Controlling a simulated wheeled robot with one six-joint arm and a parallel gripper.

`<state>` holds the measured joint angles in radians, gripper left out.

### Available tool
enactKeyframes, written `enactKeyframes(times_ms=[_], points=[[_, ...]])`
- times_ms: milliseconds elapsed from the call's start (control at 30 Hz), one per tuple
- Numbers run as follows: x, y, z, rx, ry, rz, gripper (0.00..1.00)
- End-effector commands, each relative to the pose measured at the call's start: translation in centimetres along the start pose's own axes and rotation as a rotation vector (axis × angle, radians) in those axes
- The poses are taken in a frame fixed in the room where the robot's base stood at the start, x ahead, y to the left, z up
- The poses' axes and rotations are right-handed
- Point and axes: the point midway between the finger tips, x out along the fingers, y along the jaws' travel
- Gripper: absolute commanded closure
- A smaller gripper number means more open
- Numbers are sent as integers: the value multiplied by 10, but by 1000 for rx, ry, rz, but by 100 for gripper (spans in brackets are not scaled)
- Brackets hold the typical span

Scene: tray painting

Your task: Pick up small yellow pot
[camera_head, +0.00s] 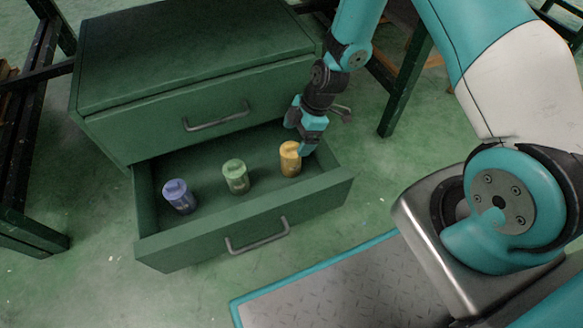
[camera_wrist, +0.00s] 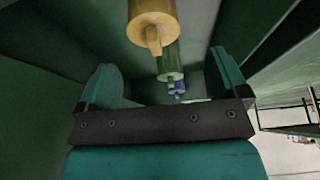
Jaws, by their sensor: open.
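The small yellow pot (camera_head: 290,159) stands upright at the right end of the open lower drawer (camera_head: 245,221). My gripper (camera_head: 306,142) is over that end of the drawer, just beside the pot on its right. In the wrist view the yellow pot (camera_wrist: 153,22) shows at the top, between and beyond the two spread fingers of my gripper (camera_wrist: 165,85). The gripper is open and nothing is held in it. Whether a finger touches the pot cannot be told.
A green pot (camera_head: 236,176) stands in the drawer's middle and a blue pot (camera_head: 179,196) at its left. The green cabinet (camera_head: 195,55) rises behind, with its upper drawer (camera_head: 205,110) shut. The drawer walls close in around my gripper. Dark metal frames stand at both sides.

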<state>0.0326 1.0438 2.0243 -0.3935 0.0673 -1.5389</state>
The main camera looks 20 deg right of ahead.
Motion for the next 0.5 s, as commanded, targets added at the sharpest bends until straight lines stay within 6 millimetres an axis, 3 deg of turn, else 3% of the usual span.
enactKeyframes(times_ms=[33,333,500], points=[[12,0,1,-1,0,1,8],[28,2,1,-1,0,1,8],[51,5,5,-1,0,1,8]])
